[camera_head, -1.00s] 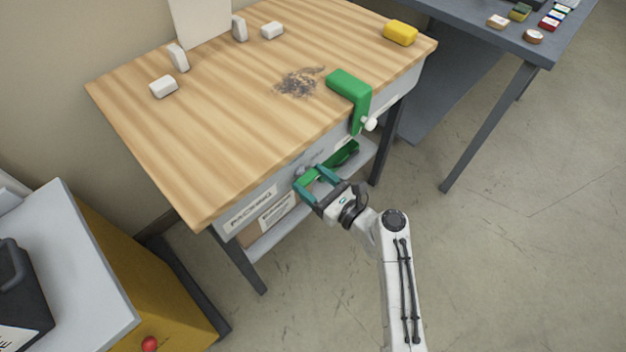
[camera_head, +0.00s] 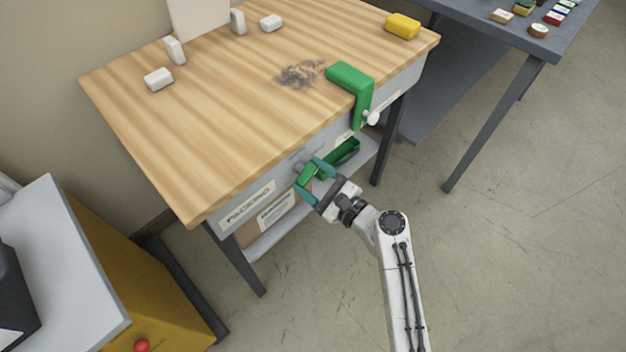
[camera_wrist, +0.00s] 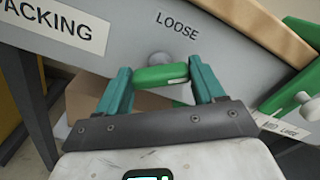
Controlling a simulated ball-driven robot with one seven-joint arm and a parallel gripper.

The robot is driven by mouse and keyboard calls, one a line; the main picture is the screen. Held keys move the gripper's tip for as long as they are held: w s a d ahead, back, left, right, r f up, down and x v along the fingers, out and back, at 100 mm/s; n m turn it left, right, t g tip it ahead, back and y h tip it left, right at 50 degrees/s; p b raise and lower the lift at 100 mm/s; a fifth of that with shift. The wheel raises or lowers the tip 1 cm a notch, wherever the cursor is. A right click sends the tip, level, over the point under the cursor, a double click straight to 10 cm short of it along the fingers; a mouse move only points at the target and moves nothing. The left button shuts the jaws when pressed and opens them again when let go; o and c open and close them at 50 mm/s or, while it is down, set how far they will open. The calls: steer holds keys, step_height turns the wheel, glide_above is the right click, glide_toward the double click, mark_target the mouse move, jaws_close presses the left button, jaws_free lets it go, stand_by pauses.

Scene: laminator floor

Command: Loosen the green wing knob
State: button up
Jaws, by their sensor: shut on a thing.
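The green wing knob (camera_head: 307,173) sits on the grey front panel of the wooden-topped bench. In the wrist view the knob (camera_wrist: 162,74) is a short green bar in front of a round grey boss, below the word LOOSE. My gripper (camera_head: 314,180) has its teal fingers at the two ends of the bar. In the wrist view my gripper (camera_wrist: 161,82) is shut on it, one finger at each end. The panel (camera_wrist: 115,62) appears tilted relative to the gripper.
A green clamp (camera_head: 350,78) with a white knob (camera_head: 373,118) hangs over the bench edge to the right. A green tray-like piece (camera_head: 342,152) is below the panel. Floor at right is clear.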

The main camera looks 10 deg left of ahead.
steer(key=n+b, duration=0.3)
steer(key=n, duration=0.2)
steer(key=shift+a+f+n+b, duration=0.1)
steer(key=shift+f+n+b, duration=0.05)
steer(key=shift+n+b, duration=0.2)
steer(key=n+b, duration=0.4)
steer(key=n, duration=0.1)
steer(key=shift+a, duration=0.1)
steer(key=shift+s+n, duration=0.1)
steer(key=shift+n, duration=0.15)
steer(key=o, duration=1)
steer(key=shift+a, duration=0.1)
steer(key=shift+o, duration=0.2)
steer(key=shift+d, duration=0.2)
steer(key=shift+s+d, duration=0.1)
steer(key=shift+d, duration=0.1)
steer(key=v, duration=1)
